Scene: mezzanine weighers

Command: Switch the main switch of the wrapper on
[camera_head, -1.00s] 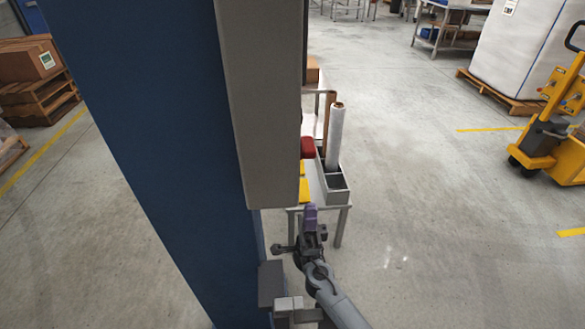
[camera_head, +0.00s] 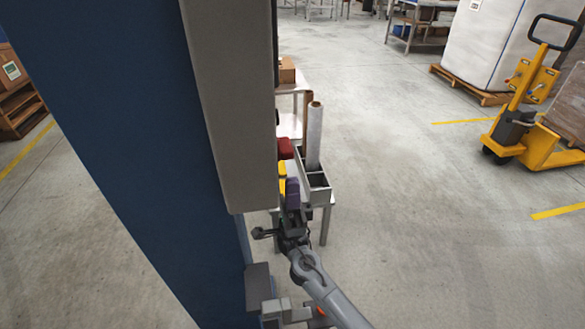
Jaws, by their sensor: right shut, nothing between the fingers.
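A tall blue column (camera_head: 110,130) with a long grey housing (camera_head: 228,100) on its right side fills the left and middle of the head view; I take it to be the wrapper. No main switch can be made out; the housing faces turned away from me are hidden. My right gripper (camera_head: 292,192), with purple fingers, is shut and empty. It shows just right of the housing's lower end, in front of a small table; whether it touches anything cannot be told. My left gripper is not in view.
The small table (camera_head: 326,198) behind the gripper holds a grey bin (camera_head: 319,188), an upright film roll (camera_head: 314,135), a red item (camera_head: 285,148) and yellow items. A yellow pallet truck (camera_head: 510,130) and a wrapped pallet load (camera_head: 490,45) stand at right. The floor between is clear.

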